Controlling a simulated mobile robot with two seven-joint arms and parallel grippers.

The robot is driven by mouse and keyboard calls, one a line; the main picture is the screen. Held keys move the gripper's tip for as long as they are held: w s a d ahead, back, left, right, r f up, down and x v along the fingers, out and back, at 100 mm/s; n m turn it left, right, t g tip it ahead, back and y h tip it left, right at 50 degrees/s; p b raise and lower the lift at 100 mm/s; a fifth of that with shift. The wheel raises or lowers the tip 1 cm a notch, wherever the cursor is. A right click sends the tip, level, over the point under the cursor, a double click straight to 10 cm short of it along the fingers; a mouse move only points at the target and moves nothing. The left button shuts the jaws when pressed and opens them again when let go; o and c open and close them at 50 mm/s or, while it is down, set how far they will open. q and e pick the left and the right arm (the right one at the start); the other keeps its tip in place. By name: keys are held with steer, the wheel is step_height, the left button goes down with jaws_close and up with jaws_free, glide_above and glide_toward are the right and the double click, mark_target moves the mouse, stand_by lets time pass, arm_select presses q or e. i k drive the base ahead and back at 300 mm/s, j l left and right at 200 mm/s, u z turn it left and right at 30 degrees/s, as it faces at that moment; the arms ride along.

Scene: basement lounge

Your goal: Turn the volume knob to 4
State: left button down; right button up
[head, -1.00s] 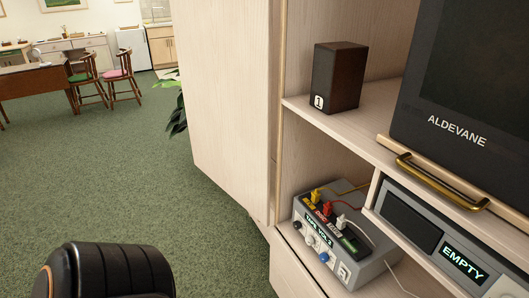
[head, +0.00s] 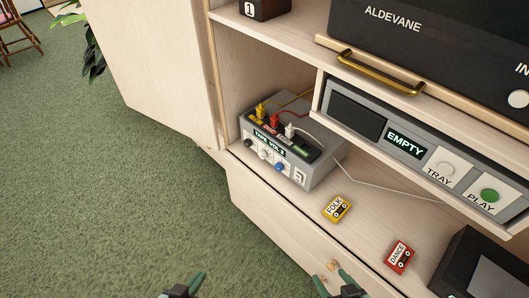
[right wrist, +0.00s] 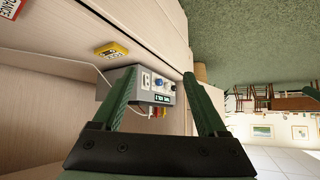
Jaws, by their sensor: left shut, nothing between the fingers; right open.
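A grey box (head: 318,170) with a lit display (head: 269,144) that seems to read "TAPE VOL 2" stands on the lower shelf. A row of knobs lines its front below the display, with a blue knob (head: 279,167) at the right end. Which knob sets the volume I cannot tell. The box appears upside down in the right wrist view (right wrist: 128,84), beyond my spread fingers. My left gripper (head: 188,283) is shut and empty at the bottom edge of the head view. My right gripper (head: 334,279) is open and empty, in front of the cabinet and apart from the box.
Yellow, red and white plugs with cables sit on the box top. A yellow FOLK cassette (head: 337,208) and a red DANCE cassette (head: 399,257) lie on the shelf. A tape deck (head: 408,145) showing EMPTY is to the right. Open green carpet (head: 120,200) lies left.

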mark_target(262, 154)
steer(key=i+j+z, duration=0.15)
steer(key=j, duration=0.25)
steer(key=i+j+z, duration=0.15)
steer(key=i+j, duration=0.15)
steer(key=i+j+z, duration=0.15)
steer(key=j, duration=0.4)
steer(key=i+j+z, duration=0.15)
steer(key=j, duration=0.3)
steer(key=i+j+z, duration=0.15)
steer(key=j, duration=0.35)
steer(key=i+j+z, duration=0.15)
steer(key=j, duration=0.35)
steer(key=j+z, duration=0.15)
steer(key=j, duration=0.35)
